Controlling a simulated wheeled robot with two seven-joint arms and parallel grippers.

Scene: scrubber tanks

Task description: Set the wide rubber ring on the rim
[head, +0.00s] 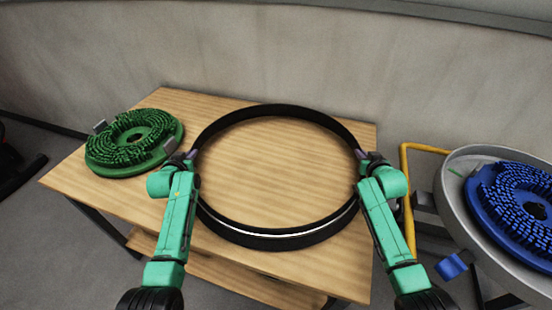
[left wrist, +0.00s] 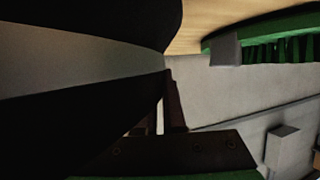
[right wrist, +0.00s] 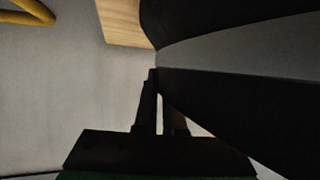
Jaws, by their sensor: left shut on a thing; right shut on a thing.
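The wide black rubber ring (head: 285,240) is at the wooden table, seen from above in the head view; I cannot tell whether it touches the top. My left gripper (head: 192,157) is shut on the ring's left side, and my right gripper (head: 360,155) is shut on its right side. In the left wrist view the ring's dark wall with a grey band (left wrist: 80,80) fills the left. In the right wrist view the ring (right wrist: 240,60) fills the right. A round grey rim (head: 447,190) surrounds a blue brush disc (head: 515,210) at the right.
The wooden table (head: 75,178) carries a green brush disc (head: 135,140) at its left, close to my left gripper. A yellow tube frame (head: 408,200) stands between the table and the round grey rim. A wall runs behind.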

